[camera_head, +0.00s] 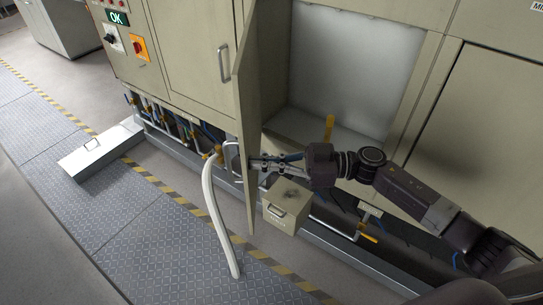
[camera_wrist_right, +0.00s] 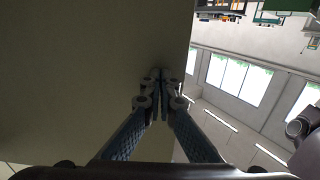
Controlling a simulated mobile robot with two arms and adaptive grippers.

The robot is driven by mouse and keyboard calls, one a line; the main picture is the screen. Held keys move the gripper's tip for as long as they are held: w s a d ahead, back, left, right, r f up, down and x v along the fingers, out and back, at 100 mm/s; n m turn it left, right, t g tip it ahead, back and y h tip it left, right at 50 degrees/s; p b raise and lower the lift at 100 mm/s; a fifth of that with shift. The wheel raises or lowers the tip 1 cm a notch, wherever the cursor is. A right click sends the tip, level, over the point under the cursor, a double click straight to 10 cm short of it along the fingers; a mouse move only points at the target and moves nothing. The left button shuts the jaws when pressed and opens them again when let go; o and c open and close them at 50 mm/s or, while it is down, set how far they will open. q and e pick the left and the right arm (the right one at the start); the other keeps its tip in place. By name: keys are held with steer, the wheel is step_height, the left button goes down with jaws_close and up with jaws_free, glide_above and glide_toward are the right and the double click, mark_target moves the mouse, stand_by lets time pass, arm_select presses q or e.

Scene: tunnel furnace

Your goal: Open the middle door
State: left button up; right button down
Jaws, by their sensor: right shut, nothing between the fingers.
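The middle door (camera_head: 247,110) stands swung outward and shows nearly edge-on in the head view. Behind it the cabinet opening (camera_head: 350,65) is uncovered, with a pale grey panel inside. My right gripper (camera_head: 254,163) reaches across in front of the opening, its fingertips at the inner side of the door, low down. Whether they touch it I cannot tell. In the right wrist view the gripper (camera_wrist_right: 160,75) is shut and empty, and a plain beige surface (camera_wrist_right: 80,70), apparently the door, fills the left. My left gripper is not in view.
A closed left door with a handle (camera_head: 224,62) adjoins. Below are a beige box (camera_head: 284,208), pipes and a yellow-handled valve (camera_head: 368,238). A white hose (camera_head: 217,215) runs down to the floor. A metal box (camera_head: 100,148) lies left; the plated floor (camera_head: 140,215) is mostly clear.

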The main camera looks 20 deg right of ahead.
arm_select(q)
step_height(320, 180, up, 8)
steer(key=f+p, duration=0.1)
steer(key=p, duration=0.5)
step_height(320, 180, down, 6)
steer(key=b, duration=0.5)
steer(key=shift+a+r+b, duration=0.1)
steer(key=shift+b, duration=0.3)
arm_select(e)
steer(key=w+a+m+t+h, duration=0.4)
steer(key=w+a, duration=0.4)
steer(key=a, duration=0.5)
steer(key=w+a+m+t+h, duration=0.3)
steer(key=w+a, duration=0.6)
steer(key=a, duration=0.4)
steer(key=m+t, duration=0.1)
steer(key=t, duration=0.1)
steer(key=shift+w+a+t+h, duration=0.15)
steer(key=shift+w+t+h, duration=0.15)
steer(key=shift+h, duration=0.1)
